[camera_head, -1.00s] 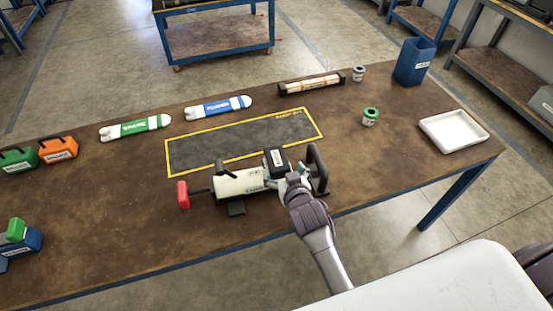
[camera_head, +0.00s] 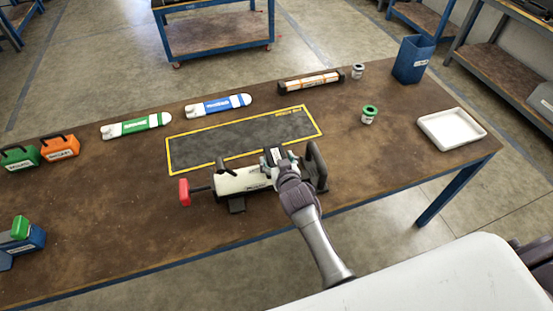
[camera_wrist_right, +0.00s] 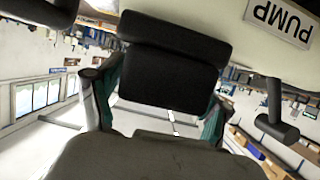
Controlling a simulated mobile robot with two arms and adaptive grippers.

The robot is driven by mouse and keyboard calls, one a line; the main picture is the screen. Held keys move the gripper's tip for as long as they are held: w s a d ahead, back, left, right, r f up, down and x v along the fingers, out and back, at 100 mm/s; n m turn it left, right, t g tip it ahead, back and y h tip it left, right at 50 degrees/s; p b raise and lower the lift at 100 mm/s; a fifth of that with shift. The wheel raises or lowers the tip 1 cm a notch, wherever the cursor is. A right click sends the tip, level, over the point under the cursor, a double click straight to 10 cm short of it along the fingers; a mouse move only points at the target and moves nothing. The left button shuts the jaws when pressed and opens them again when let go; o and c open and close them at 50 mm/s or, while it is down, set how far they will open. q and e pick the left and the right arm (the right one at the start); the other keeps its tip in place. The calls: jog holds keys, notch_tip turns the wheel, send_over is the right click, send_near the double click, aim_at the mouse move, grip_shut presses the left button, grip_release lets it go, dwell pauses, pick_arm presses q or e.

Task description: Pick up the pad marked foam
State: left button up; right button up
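A cream cylindrical pump unit (camera_head: 240,181) lies near the front edge of the table. Its PUMP label (camera_wrist_right: 279,19) shows upside down in the right wrist view. A small black pad (camera_head: 267,160) sits at its upper right; its light label is too small to read, so I cannot tell if it says foam. My right gripper (camera_head: 278,157) is at this pad. In the right wrist view the black pad (camera_wrist_right: 170,62) lies between its two fingers; whether they press on it is unclear. My left gripper is out of view.
A yellow-bordered dark mat (camera_head: 240,139) lies behind the pump unit. A green-labelled piece (camera_head: 136,126) and a blue-labelled piece (camera_head: 218,105) lie at the back. A white tray (camera_head: 428,137) and a blue bin (camera_head: 410,62) stand at right. An orange case (camera_head: 59,148) stands at left.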

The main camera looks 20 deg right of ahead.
jog(key=c, duration=0.3)
jog(key=shift+c, duration=0.3)
jog(key=shift+r, duration=0.1)
